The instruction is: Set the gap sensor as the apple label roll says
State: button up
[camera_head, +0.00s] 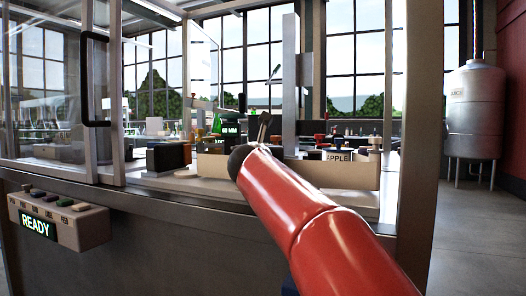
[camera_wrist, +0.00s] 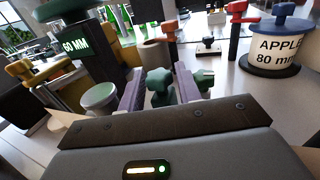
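The apple label roll (camera_wrist: 279,52) stands at the upper right of the wrist view. Its label reads "APPLE 80 mm"; "APPLE" also shows on the roll in the head view (camera_head: 337,156). A green display reading "60 MM" (camera_wrist: 75,47) sits on a dark housing at the upper left of the wrist view. The lit display also shows in the head view (camera_head: 230,129). My gripper (camera_wrist: 159,88) is open, its two fingers apart. A green knob (camera_wrist: 159,80) shows between the fingers; I cannot tell whether they touch it. A second green knob (camera_wrist: 205,80) stands just right of them.
A pale green cup-shaped part (camera_wrist: 100,96) is left of my fingers. In the head view, a control box reading "READY" (camera_head: 58,218) hangs on the machine's front, and a metal frame post (camera_head: 416,120) rises right of my arm.

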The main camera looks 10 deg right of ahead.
jog(key=shift+w, duration=0.25)
grip_shut()
jog(key=shift+w+a+r+p, duration=0.15)
jog(key=shift+w+a+p, duration=0.1)
jog(key=shift+a+p, duration=0.2)
grip_release()
jog(key=shift+s, duration=0.1)
jog(key=b+v, duration=0.1)
jog(key=v, duration=0.6)
jog(key=shift+s, duration=0.25)
